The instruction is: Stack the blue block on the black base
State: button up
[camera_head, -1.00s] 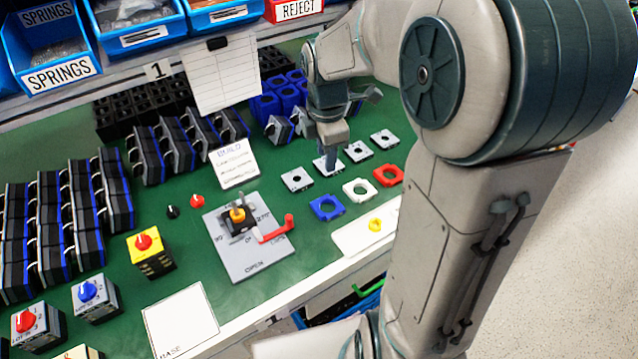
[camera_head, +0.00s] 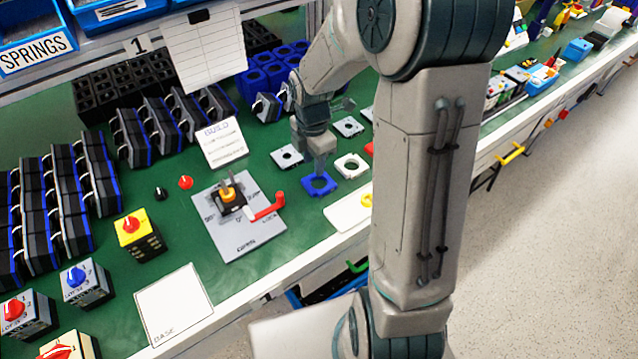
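A blue square plate with a round hole (camera_head: 318,185) lies flat on the green mat, in the front row of plates. My gripper (camera_head: 319,160) points down just over its back edge and hides part of it. I cannot tell whether it touches the plate or how far its fingers are apart. Several blue blocks (camera_head: 262,78) stand in a cluster at the back. A black base (camera_head: 230,208) with an orange centre piece sits in the grey fixture (camera_head: 240,242), left of my gripper. Several black blocks (camera_head: 120,85) stand at the back left.
Grey plates (camera_head: 286,157), a white plate (camera_head: 351,165) and a partly hidden red plate lie around the blue plate. A red lever (camera_head: 268,208) sticks out of the fixture. A small white card (camera_head: 222,143) stands behind it. A white sheet marked BASE (camera_head: 172,303) lies at the front.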

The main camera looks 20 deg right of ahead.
aim_at(313, 175)
notch_tip(313, 175, down, 4)
jog(key=shift+a+r, duration=0.1)
grip_shut()
